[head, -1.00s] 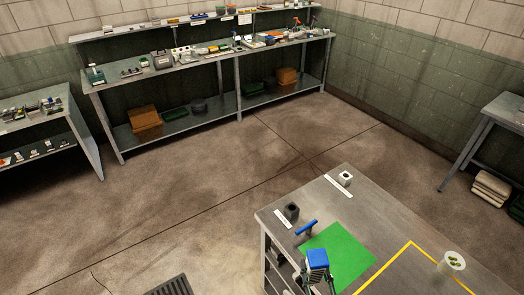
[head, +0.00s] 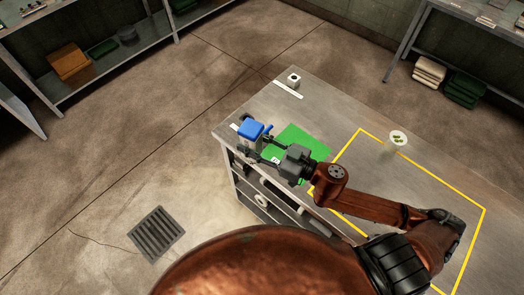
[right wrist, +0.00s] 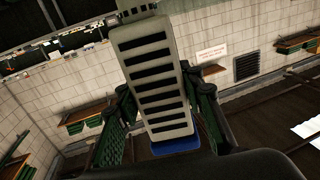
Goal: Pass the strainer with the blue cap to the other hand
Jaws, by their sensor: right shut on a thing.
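The strainer with the blue cap (head: 251,130) is in my right gripper (head: 263,148), off the left edge of the green mat (head: 298,143) near the table's left corner. In the head view the blue cap is on top and the grey body below it. In the right wrist view the slotted light-grey strainer body (right wrist: 154,85) lies between the fingers (right wrist: 158,125), with a bit of the blue cap at the lower end. My right gripper is shut on the strainer. My left gripper is not seen.
On the table stand a white block with a dark hole (head: 293,81) and a white cup with green contents (head: 397,139). A yellow outline (head: 360,130) marks the table's right part, largely clear apart from my arm. A floor grate (head: 157,233) lies left of the table.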

